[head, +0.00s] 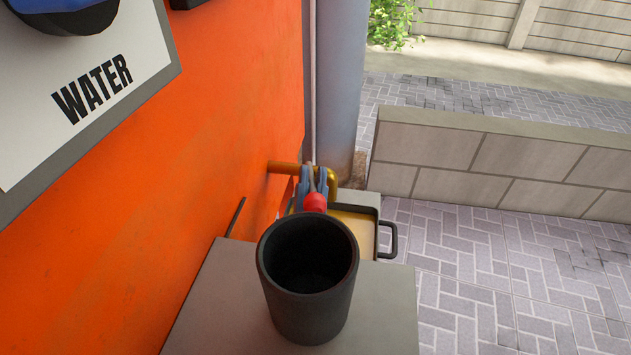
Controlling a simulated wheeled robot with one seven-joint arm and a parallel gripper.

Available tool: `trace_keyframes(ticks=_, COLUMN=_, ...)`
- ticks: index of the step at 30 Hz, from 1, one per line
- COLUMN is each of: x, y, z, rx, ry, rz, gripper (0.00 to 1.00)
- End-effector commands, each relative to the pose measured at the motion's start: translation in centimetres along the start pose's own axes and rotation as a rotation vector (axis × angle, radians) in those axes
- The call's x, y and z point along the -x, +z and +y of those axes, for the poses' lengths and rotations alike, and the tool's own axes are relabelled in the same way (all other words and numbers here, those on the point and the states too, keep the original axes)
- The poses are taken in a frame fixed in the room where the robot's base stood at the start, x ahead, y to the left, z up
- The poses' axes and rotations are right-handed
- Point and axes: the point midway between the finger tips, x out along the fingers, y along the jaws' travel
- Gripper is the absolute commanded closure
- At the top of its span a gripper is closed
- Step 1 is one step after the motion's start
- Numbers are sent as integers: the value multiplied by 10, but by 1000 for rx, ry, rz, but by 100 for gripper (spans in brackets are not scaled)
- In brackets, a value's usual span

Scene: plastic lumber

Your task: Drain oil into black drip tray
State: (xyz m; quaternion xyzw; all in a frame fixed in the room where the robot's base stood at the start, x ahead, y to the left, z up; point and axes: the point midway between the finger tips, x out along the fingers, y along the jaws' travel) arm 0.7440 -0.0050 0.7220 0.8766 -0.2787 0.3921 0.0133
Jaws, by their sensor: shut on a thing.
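A brass tap (283,167) sticks out from the orange panel and bends downward at its right end. My gripper (313,177), with blue-grey fingers and a red part behind them, is at the tap and shut on it. The fingers hide the middle of the tap, so I cannot tell which part of it they hold. The black drip tray (388,240) is below the tap, with a dark rim and a handle on its right. Its visible inside is amber-yellow, and I cannot tell how deep any oil is.
The orange panel (215,130) rises close on the left, with a WATER sign (95,85). A grey-blue post (341,75) stands behind the tap. A low block wall (500,165) runs to the right. The paving (500,280) on the right is clear.

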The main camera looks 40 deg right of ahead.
Motion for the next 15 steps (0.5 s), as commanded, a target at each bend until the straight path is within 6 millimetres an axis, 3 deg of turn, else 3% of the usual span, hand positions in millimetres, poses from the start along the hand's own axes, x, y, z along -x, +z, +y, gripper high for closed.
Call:
trace_keyframes(ticks=6, x=1, y=2, z=-9, rx=96, ry=94, rz=26, gripper=100)
trace_keyframes(ticks=15, x=1, y=2, z=-10, rx=109, ry=106, rz=28, gripper=100)
